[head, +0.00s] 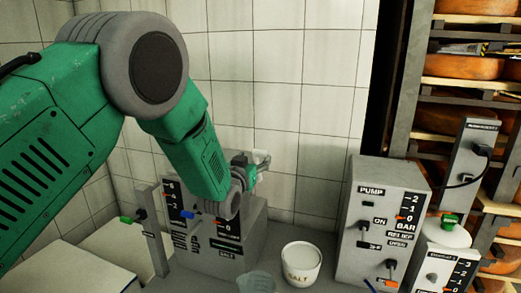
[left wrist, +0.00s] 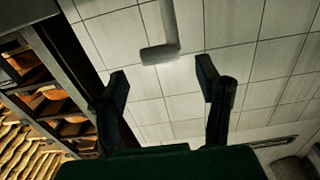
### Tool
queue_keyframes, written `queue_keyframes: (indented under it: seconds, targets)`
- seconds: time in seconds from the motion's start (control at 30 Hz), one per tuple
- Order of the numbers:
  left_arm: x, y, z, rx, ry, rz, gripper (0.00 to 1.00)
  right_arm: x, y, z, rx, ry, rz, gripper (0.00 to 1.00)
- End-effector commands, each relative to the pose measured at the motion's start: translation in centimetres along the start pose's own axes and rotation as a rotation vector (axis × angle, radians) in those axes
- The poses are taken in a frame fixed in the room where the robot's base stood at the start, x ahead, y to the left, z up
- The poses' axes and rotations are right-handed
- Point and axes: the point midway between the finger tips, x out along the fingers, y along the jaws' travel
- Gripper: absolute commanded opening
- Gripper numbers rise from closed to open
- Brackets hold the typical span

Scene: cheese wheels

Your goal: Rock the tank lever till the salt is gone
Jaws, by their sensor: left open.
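My left gripper (head: 252,167) is above the grey tank box (head: 252,222) near the tiled wall, partly hidden by my own wrist. In the left wrist view its two fingers (left wrist: 162,82) stand wide apart with nothing between them. A grey L-shaped bar (left wrist: 168,28) shows beyond the fingertips, apart from them; I cannot tell for sure that it is the tank lever. In the head view a pale piece (head: 262,157) shows just beside the gripper. The tank box bears number scales and a blue handle (head: 186,214). My right gripper is not in view.
A white cup marked salt (head: 300,268) stands on the counter, beside a clear vessel (head: 256,283). A grey pump box (head: 382,205) with switches stands right of it. A post with a green handle (head: 133,217) stands left. Shelves of cheese wheels (head: 470,66) fill the right.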

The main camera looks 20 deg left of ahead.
Motion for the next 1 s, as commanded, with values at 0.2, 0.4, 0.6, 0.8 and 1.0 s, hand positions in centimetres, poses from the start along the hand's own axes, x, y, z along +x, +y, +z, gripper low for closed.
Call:
queue_keyframes:
  seconds: [0.2, 0.4, 0.6, 0.8, 1.0]
  targets:
    - [3.6, -0.1, -0.1, 0.001, 0.002, -0.001, 0.59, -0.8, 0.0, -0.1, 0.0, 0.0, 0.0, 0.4]
    - [5.4, -0.1, 0.0, 0.001, -0.001, -0.001, 0.59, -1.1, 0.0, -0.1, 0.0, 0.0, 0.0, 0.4]
    - [5.8, -0.1, 0.0, 0.001, 0.0, -0.001, 0.59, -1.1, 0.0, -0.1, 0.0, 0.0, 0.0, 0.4]
    - [5.8, -0.1, 0.0, 0.001, 0.0, -0.001, 0.52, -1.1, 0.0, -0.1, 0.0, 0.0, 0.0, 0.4]
    - [5.8, 0.0, 0.0, 0.001, 0.0, 0.0, 0.0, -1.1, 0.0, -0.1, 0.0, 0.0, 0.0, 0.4]
